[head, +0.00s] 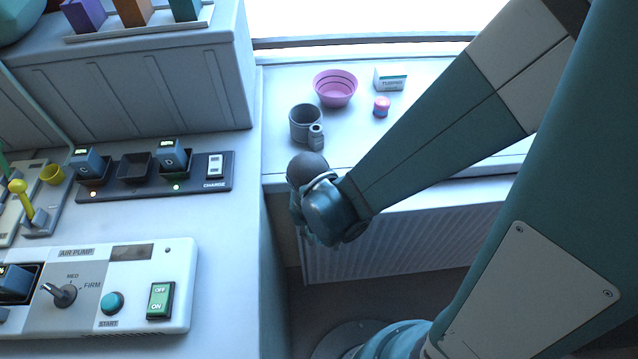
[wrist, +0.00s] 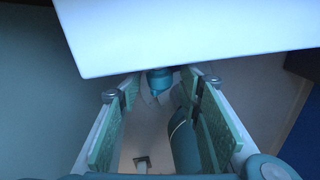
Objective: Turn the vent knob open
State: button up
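I cannot make out a knob marked as a vent in either view. The one labelled dial is the grey lever knob (head: 62,294) on the air pump panel (head: 120,325), its handle pointing up and left. In the wrist view my gripper (wrist: 162,88) is open, its two green-padded fingers well apart with nothing held between them. A white slab edge (wrist: 190,35) crosses beyond the fingertips. In the head view my arm reaches down and left to a joint in front of the window sill; the gripper's fingers cannot be made out there.
The window sill (head: 440,143) holds a pink bowl (head: 335,88), a grey mug (head: 304,122), a small pink-and-blue jar (head: 381,107) and a white box (head: 391,79). A ribbed radiator (head: 400,245) is below. A charging strip (head: 205,184) lies on the left counter (head: 228,240).

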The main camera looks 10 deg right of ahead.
jog(key=c, duration=0.8)
jog(key=shift+d+y, duration=0.15)
jog(key=shift+y, duration=0.45)
jog(key=shift+d+y+b, duration=0.2)
jog(key=shift+y+b, duration=0.4)
jog(key=shift+y, duration=0.6)
jog(key=shift+d+f+y+b, duration=0.1)
jog(key=shift+d+y+b, duration=0.05)
jog(key=shift+y+b, duration=0.8)
jog(key=shift+y, duration=0.75)
